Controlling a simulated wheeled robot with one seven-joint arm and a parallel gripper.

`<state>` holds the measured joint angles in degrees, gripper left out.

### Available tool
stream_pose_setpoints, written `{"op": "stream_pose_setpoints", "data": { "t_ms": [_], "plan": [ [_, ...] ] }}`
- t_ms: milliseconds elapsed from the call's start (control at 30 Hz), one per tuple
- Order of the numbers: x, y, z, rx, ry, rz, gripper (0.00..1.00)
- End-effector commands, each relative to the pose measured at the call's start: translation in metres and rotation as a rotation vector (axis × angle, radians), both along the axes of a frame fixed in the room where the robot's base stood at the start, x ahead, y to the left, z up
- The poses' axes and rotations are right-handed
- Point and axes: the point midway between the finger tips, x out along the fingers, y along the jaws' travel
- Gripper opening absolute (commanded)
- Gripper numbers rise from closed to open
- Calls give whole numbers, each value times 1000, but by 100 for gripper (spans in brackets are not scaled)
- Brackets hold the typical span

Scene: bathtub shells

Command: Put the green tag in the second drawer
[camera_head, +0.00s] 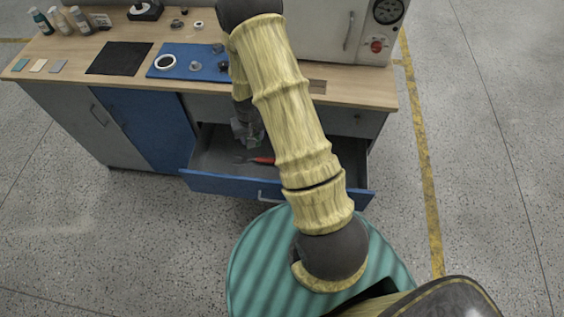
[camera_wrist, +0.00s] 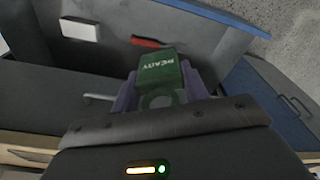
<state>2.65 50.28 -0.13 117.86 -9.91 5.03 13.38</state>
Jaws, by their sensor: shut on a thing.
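The green tag (camera_wrist: 157,71), marked "READY", is between the fingers of my gripper (camera_wrist: 155,95) in the wrist view. My gripper is shut on it. In the head view my gripper (camera_head: 248,134) points down over the inside of the open drawer, and the tag cannot be made out there. The open drawer (camera_head: 230,184) has a blue front and a grey inside. It sits below a shut grey drawer (camera_head: 345,119), so it is the second one down. Its inside (camera_wrist: 107,45) also shows below the tag in the wrist view. I cannot tell how high the tag is above the drawer floor.
A red-handled tool (camera_head: 262,160) lies in the drawer; its red part (camera_wrist: 148,42) and a white block (camera_wrist: 80,29) show in the wrist view. The worktop (camera_head: 130,30) above holds a blue mat (camera_head: 183,68) with small parts. A blue cabinet door (camera_head: 150,125) is at left.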

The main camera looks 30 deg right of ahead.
Motion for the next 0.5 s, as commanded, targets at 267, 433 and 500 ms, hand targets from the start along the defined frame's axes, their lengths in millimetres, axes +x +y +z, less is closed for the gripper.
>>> {"op": "stream_pose_setpoints", "data": {
  "t_ms": [267,433,500],
  "plan": [
    [10,-18,-49,-4,-3,-79,20],
    [15,-30,-72,-6,-4,-127,20],
    [16,-34,-81,-6,-5,-147,20]
  ]
}}
